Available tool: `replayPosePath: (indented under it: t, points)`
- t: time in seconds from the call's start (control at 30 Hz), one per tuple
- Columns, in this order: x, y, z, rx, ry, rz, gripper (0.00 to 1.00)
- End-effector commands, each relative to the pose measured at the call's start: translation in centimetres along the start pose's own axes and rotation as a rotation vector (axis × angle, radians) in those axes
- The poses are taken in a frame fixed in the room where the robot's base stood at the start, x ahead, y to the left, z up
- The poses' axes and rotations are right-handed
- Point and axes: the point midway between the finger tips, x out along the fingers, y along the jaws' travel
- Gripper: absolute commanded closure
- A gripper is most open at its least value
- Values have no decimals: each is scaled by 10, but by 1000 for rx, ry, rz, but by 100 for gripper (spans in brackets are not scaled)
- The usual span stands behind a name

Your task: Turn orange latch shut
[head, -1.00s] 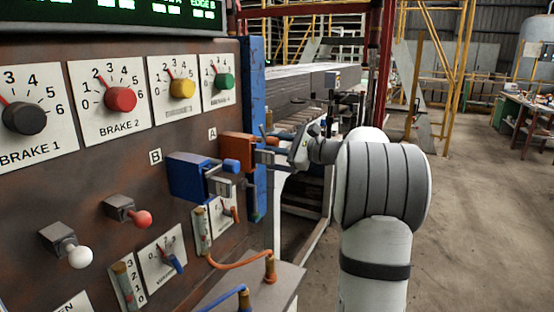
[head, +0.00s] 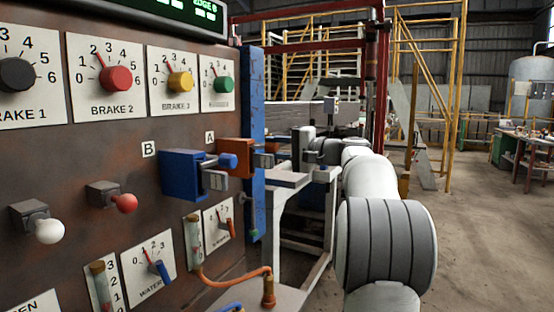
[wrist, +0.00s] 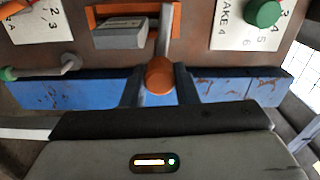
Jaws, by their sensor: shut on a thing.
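The orange latch (head: 236,157) is mounted on the rusty panel below label A, partly behind the blue latch. In the wrist view, its orange frame (wrist: 172,28) surrounds a grey metal block, and a metal lever runs to a round orange knob (wrist: 159,75). My gripper (wrist: 159,90) is shut on this knob, with one dark finger on each side. In the head view, my gripper (head: 280,150) reaches the latch from the right. The knob itself cannot be made out there.
The blue latch (head: 182,174) under label B projects just left of the orange one. A blue post (head: 254,110) edges the panel. Dials sit above: red (head: 116,78), yellow (head: 180,82) and green (head: 223,84). The floor to the right is open.

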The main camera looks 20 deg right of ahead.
Motion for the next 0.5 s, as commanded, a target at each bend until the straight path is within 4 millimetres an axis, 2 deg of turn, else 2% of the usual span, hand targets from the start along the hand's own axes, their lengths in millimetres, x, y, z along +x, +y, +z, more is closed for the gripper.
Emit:
replayPosePath:
  t: [0.2, 0.5]
  points:
    - [0, 1, 0, -95, 2, -1, 96]
    - [0, -1, 0, -141, 1, -1, 96]
